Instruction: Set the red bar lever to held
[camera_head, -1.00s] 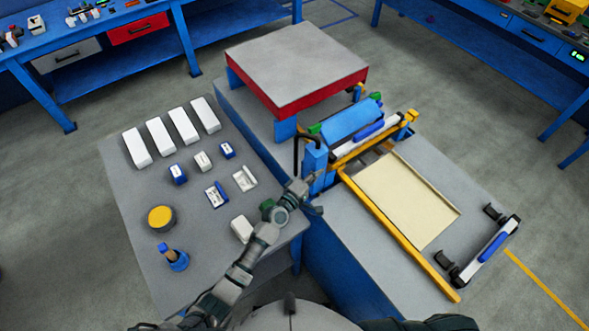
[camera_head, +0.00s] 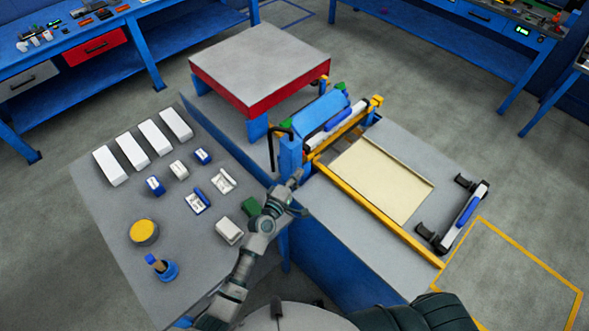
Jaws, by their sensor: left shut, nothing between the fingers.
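I cannot make out a red bar on any lever. A black bent lever (camera_head: 279,134) rises beside the blue post (camera_head: 290,156) at the left end of the roller machine; its setting cannot be read. The nearest red thing is the edge of the grey-topped plate (camera_head: 288,92) behind it. My left gripper (camera_head: 297,192) is shut and empty, low in front of the blue post and below the lever, apart from the lever. My right gripper is not in view.
The machine bed holds a cream sheet (camera_head: 383,180) behind a yellow rail (camera_head: 378,222). A blue-gripped handle (camera_head: 467,215) is at its right end.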

